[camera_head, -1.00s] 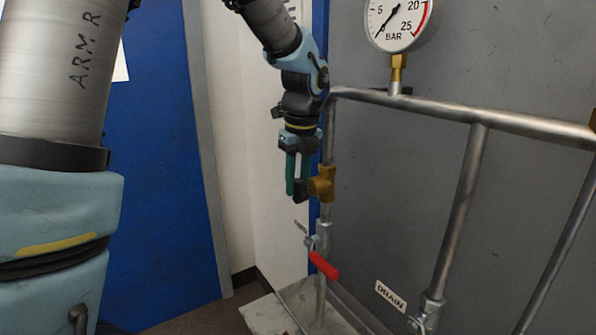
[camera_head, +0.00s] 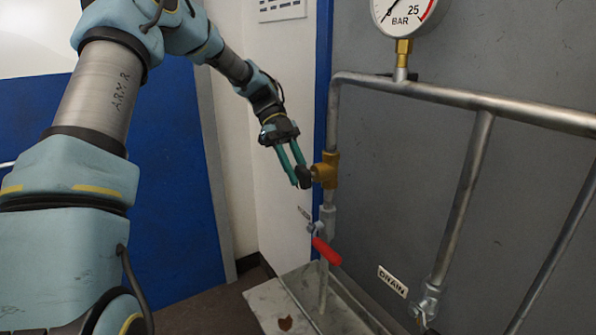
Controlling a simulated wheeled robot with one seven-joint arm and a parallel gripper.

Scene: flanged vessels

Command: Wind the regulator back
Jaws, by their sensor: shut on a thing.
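The regulator is a brass body (camera_head: 328,170) on the vertical pipe at the middle of the head view. Its dark knob (camera_head: 303,175) sticks out to the left of the body. My gripper (camera_head: 301,180) has its two teal fingers shut on this knob, coming in tilted from the upper left. The fingers partly cover the knob, so its marks and exact turn cannot be seen. A round pressure gauge (camera_head: 404,12) marked BAR stands on the pipe at the top, cut off by the picture's edge.
A red-handled valve (camera_head: 325,250) sits on the same pipe just below the regulator. A horizontal pipe (camera_head: 470,99) runs right to other vertical pipes. A DRAIN label (camera_head: 392,281) is on the grey panel. A metal tray (camera_head: 270,309) lies below. Left of the gripper is free room.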

